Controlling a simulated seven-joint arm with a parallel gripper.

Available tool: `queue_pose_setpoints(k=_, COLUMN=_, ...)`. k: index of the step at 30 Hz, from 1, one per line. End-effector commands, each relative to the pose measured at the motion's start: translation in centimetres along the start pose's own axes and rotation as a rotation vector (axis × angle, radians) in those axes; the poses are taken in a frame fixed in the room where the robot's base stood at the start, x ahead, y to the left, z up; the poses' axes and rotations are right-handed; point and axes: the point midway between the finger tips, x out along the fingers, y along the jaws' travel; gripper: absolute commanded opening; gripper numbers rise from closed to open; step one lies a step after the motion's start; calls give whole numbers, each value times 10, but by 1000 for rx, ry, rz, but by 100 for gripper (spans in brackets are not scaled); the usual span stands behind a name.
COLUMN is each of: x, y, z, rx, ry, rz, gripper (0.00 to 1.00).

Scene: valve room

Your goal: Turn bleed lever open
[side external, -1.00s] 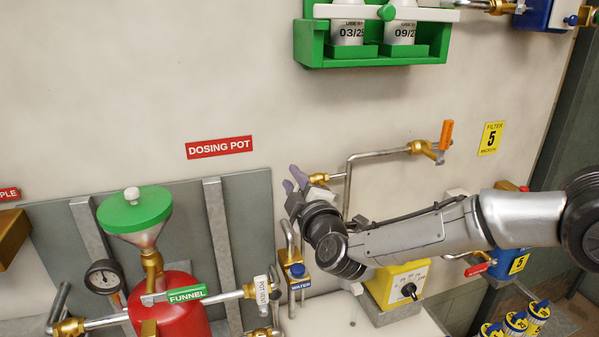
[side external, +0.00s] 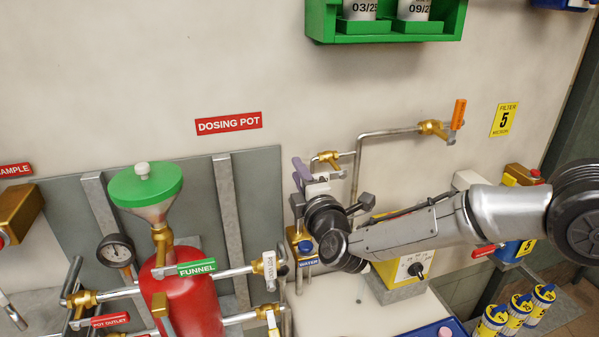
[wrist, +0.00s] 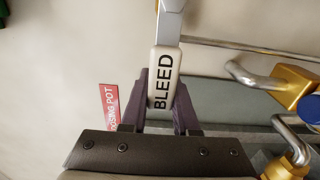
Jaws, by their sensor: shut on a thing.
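The bleed lever has a white grip marked BLEED (wrist: 163,80) on a grey metal arm, seen in the wrist view. My gripper (wrist: 160,102) has its purple fingers on both sides of the white grip and is shut on it. In the side view my gripper (side external: 302,171) is at the wall, just left of and below a small brass valve (side external: 328,158) on a bent pipe. The lever itself is mostly hidden there behind my gripper, so its angle is hard to tell.
A brass tap with an orange handle (side external: 458,113) is up and right. The red dosing pot (side external: 180,290) with its green-topped funnel (side external: 145,186) stands left.

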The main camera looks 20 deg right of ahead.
Motion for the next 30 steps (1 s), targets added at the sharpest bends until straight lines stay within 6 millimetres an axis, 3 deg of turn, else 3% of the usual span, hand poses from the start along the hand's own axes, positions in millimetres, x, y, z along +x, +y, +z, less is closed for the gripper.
queue_pose_setpoints(k=7, x=-1, y=-4, z=0, rx=-8, ry=2, rz=-6, gripper=0)
queue_pose_setpoints(k=8, x=-1, y=-4, z=0, rx=-8, ry=2, rz=-6, gripper=32)
queue_pose_setpoints(k=12, x=-1, y=-3, z=0, rx=-6, ry=1, rz=-4, gripper=57)
queue_pose_setpoints(k=23, x=-2, y=-1, z=0, rx=-2, ry=1, rz=-2, gripper=59)
queue_pose_setpoints(k=30, x=-36, y=-1, z=-1, rx=-3, ry=3, rz=-2, gripper=59)
